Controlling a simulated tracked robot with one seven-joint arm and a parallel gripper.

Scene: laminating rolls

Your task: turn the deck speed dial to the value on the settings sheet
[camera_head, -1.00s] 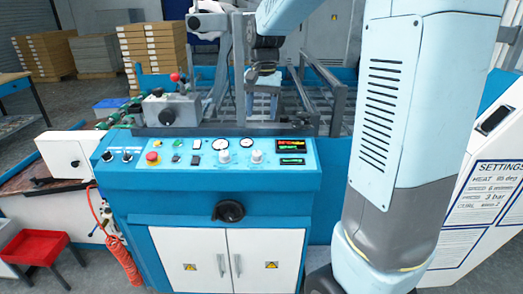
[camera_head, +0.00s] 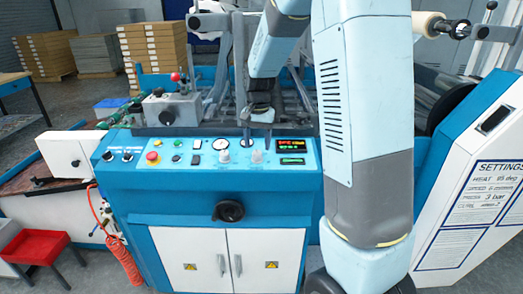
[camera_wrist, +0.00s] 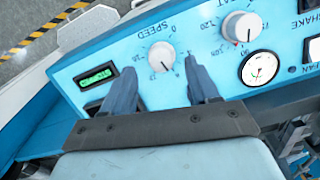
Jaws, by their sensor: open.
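The deck speed dial (camera_wrist: 162,57) is a white round knob marked SPEED on the blue panel. In the head view it is the right one of two white knobs (camera_head: 257,157). My gripper (camera_wrist: 159,64) is open, its dark fingers on either side of the dial in the wrist view, with visible gaps. In the head view my gripper (camera_head: 257,142) hangs just above and behind that knob. The settings sheet (camera_head: 487,195) is on the white panel at right.
The heat knob (camera_wrist: 242,27) and a round gauge (camera_wrist: 259,68) sit close beside the speed dial. A green display (camera_wrist: 97,75) is on the other side. The red emergency button (camera_head: 153,157) is further left in the head view. A black handwheel (camera_head: 229,211) is below.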

